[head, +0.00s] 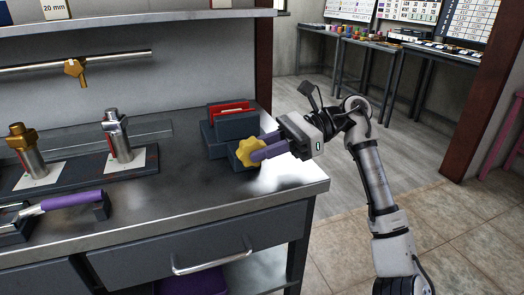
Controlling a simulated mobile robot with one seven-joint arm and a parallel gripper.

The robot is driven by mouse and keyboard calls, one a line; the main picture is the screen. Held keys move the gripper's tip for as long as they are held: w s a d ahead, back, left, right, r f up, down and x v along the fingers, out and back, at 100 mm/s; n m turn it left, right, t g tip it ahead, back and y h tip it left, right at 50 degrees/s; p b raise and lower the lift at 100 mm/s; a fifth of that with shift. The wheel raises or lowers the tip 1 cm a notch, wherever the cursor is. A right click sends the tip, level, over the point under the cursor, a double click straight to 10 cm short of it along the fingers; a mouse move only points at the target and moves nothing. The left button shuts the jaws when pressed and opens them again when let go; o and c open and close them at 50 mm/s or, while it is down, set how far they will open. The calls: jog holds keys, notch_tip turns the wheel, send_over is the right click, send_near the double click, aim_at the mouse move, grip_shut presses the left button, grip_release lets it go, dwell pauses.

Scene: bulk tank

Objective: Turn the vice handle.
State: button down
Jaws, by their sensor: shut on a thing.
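The vice (222,128) is a dark grey block with red jaw faces near the right end of the metal bench. Its handle (248,152) is a yellow lobed knob on the vice's front right side. My gripper (262,150) reaches in from the right, its purple fingers shut on the yellow handle. The fingers hide part of the knob's right side, and the exact contact is small in view.
The bench top (190,195) is clear in front of the vice. Two metal fittings (118,136) stand on a dark tray at left, near a purple-handled tool (70,200). A shelf (130,22) overhangs the back. Open floor lies right of the bench.

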dwell(0.3)
jog(key=c, duration=1.2)
grip_release()
jog(key=shift+d, duration=0.1)
jog(key=v, duration=1.2)
jog(key=shift+w+d+r+p, duration=0.1)
jog(key=shift+d+p, duration=0.05)
jog(key=shift+p, duration=0.2)
jog(key=shift+w+d, duration=0.15)
jog(key=shift+d, duration=0.5)
